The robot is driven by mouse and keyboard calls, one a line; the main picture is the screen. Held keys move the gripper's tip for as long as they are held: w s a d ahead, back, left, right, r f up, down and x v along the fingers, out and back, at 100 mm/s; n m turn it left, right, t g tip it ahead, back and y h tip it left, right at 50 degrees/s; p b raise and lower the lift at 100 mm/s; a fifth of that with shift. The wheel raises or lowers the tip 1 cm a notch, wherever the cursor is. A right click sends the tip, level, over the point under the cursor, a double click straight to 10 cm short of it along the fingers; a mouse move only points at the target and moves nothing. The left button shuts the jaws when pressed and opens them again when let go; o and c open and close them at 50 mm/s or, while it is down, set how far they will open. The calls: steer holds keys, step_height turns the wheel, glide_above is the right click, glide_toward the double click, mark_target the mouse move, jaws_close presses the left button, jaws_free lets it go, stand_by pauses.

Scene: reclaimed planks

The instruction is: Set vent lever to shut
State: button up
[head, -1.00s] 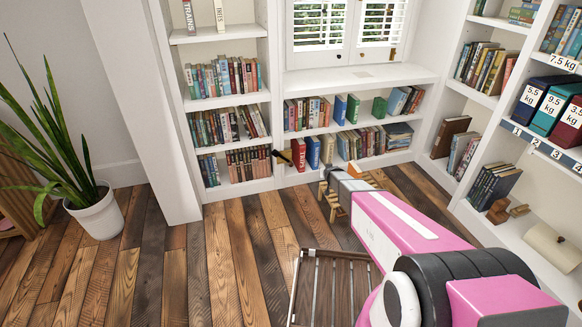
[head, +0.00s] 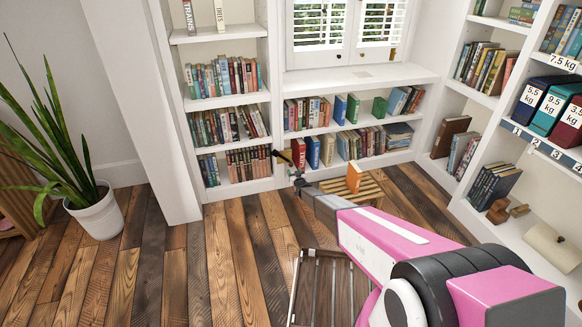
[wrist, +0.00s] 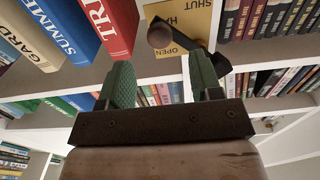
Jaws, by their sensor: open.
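The vent lever shows in the wrist view as a round brown knob (wrist: 160,34) on a dark arm, in front of a yellow plate (wrist: 182,12) lettered SHUT, HALF and OPEN. The knob lies near the HALF and OPEN lettering, apart from SHUT. In the head view the small yellow plate (head: 287,155) is at the lower shelves, its lettering too small to read. My gripper (wrist: 160,62) is open, with green fingers apart; the knob appears just beyond and between the tips, not gripped. In the head view my gripper (head: 299,181) is just below and right of the plate.
Books (wrist: 100,18) stand close left of the plate, and a shelf edge crosses behind my fingers. A slatted wooden stool (head: 370,190) with an orange book (head: 353,177) stands right of my gripper. A slatted crate (head: 325,285) is below my arm.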

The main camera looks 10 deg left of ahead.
mark_target(291, 166)
steer(key=x, duration=0.7)
steer(key=shift+w+a, duration=0.1)
steer(key=shift+w, duration=0.1)
jaws_close()
